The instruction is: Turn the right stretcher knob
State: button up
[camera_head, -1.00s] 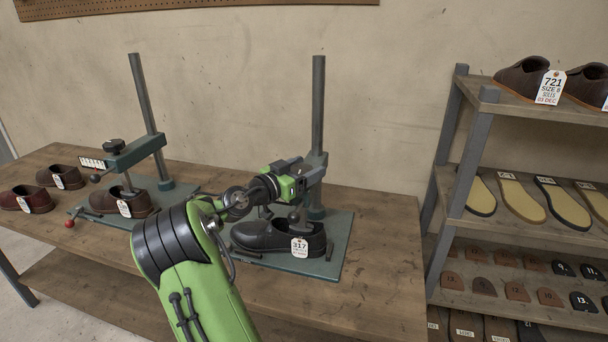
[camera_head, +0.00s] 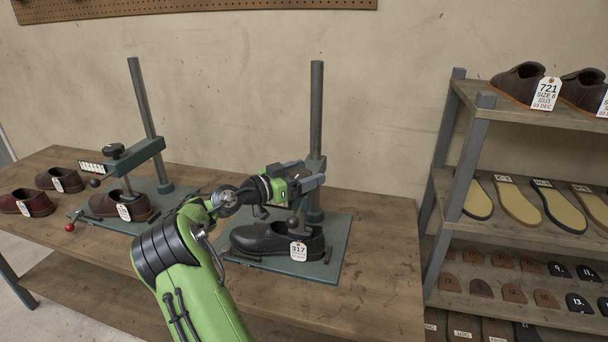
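The right stretcher has a green base plate (camera_head: 335,250), an upright grey post (camera_head: 317,110) and a dark shoe (camera_head: 265,239) tagged 317 on the plate. My gripper (camera_head: 312,173) is at the height of this stretcher's head, in front of the post and above the shoe. Its two fingers look apart, one higher and one lower, pointing right. The right knob and most of the stretcher's arm are hidden behind my gripper. I cannot tell whether the fingers touch or hold the knob.
The left stretcher (camera_head: 137,153) shows its dark top knob (camera_head: 114,150) and holds a brown shoe (camera_head: 120,205). Two more shoes lie at the bench's left end. A shelf rack (camera_head: 463,150) with shoes and soles stands at the right. The bench (camera_head: 385,255) is bare right of the plate.

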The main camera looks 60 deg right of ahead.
jog(key=shift+o, duration=0.7)
jog(key=p+v, duration=0.2)
jog(key=v, duration=1.3)
jog(key=shift+w+a, duration=0.25)
jog(key=shift+a, duration=0.05)
jog(key=shift+f, duration=0.1)
